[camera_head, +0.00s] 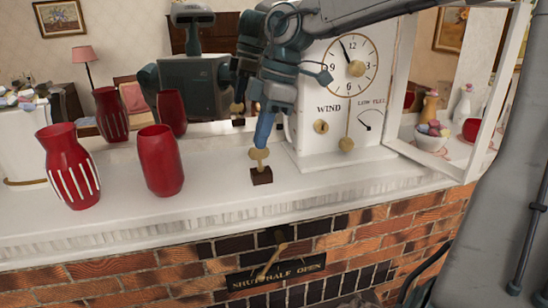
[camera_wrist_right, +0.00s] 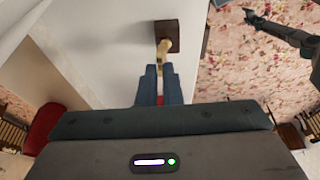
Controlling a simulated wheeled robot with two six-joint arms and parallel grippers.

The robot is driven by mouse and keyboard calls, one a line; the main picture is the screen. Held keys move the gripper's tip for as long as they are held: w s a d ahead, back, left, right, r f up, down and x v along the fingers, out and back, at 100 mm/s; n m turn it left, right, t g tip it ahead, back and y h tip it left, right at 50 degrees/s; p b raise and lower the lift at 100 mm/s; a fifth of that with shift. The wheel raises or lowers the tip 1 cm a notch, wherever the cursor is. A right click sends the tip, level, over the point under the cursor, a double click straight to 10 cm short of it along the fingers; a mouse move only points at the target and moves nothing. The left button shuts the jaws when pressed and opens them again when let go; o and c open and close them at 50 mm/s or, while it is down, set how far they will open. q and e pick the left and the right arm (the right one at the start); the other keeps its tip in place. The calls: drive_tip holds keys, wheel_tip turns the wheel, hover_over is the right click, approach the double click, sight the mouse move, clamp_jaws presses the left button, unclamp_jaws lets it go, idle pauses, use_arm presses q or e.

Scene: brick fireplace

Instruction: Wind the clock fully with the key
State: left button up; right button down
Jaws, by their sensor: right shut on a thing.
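The gold key (camera_head: 259,155) stands upright at the dark wooden block (camera_head: 261,176) on the mantel, left of the clock. My right gripper (camera_head: 262,132) points down and its blue fingers are shut on the key's upper part. The key (camera_wrist_right: 162,52) and block (camera_wrist_right: 167,35) also show in the right wrist view, with the gripper fingertips (camera_wrist_right: 159,75) around the key's end. The white clock (camera_head: 307,112) has a round dial, a brass winding hole (camera_head: 321,127) under "WIND", and a small gauge (camera_head: 370,121) marked "LOW FULL". My left gripper is not in view in the head view.
Red vases (camera_head: 160,160) stand on the white mantel (camera_head: 215,190) to the left. A white-framed panel (camera_head: 490,100) stands open at the clock's right. A brass lever (camera_head: 272,262) sits on the "SHUT HALF OPEN" plaque below. A mirror behind reflects the room.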

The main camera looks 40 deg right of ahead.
drive_tip(key=shift+w+d+r, duration=0.1)
drive_tip(key=shift+w+r, duration=0.15)
drive_tip(key=shift+r, duration=0.25)
drive_tip(key=shift+w+d, duration=0.3)
drive_tip(key=shift+w, duration=0.05)
drive_tip(key=shift+r, duration=0.1)
